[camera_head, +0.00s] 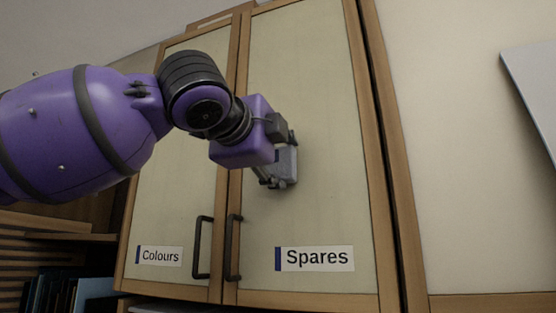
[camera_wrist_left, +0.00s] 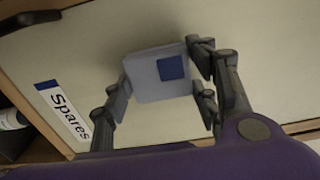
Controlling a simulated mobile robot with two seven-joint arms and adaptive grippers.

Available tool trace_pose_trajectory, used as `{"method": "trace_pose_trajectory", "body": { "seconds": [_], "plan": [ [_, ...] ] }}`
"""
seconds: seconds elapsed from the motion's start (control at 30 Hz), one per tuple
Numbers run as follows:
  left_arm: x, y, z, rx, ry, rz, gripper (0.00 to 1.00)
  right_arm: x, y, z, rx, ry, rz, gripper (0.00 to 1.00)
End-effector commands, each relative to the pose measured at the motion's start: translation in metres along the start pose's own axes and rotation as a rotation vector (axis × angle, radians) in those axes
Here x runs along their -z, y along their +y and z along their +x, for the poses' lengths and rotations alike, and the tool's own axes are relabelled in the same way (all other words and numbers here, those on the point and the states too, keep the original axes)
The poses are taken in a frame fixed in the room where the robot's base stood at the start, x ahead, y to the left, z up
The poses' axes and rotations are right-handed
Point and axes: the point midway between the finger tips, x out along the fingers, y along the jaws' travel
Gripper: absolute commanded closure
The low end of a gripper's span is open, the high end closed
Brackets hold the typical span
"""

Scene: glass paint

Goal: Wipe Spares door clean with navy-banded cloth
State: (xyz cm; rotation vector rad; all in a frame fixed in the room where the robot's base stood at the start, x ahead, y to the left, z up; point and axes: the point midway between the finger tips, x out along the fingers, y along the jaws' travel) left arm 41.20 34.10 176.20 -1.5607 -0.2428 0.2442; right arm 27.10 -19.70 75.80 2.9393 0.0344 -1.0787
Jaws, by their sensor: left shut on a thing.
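The Spares door (camera_head: 310,90) is a pale cream panel in a wooden frame, shut, at the middle of the head view. Its label "Spares" (camera_head: 314,258) is low on the panel and also shows in the left wrist view (camera_wrist_left: 66,112). My left gripper (camera_head: 275,178) is at the door's mid-height, shut on a pale grey-blue cloth (camera_head: 288,164). In the left wrist view the cloth (camera_wrist_left: 146,79) is a flat pad with a navy square, between the fingers. It is against or very close to the panel; contact is unclear. I see no distinct dirt on the panel. My right gripper is out of view.
The Colours door (camera_head: 170,150) is shut on the left. Dark handles stand out on the Colours door (camera_head: 202,247) and Spares door (camera_head: 233,247), below my gripper. Dark blue books (camera_head: 55,293) are at lower left. A pale panel (camera_head: 470,180) lies to the right.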

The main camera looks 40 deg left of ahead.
Motion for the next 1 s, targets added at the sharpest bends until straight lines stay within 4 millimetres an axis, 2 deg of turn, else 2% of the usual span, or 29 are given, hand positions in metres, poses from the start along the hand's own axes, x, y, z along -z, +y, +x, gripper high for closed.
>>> {"method": "trace_pose_trajectory", "body": {
  "seconds": [0.3, 0.6, 1.0],
  "plan": [
    [0.001, -0.001, -0.029, 0.003, 0.003, 0.001, 0.67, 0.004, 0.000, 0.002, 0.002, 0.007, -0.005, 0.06],
    [0.001, -0.001, -0.057, 0.003, 0.003, 0.000, 0.67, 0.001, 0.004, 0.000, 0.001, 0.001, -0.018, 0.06],
    [0.001, 0.000, -0.060, 0.001, 0.002, 0.000, 0.67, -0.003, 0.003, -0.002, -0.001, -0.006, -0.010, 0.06]
  ]
}}
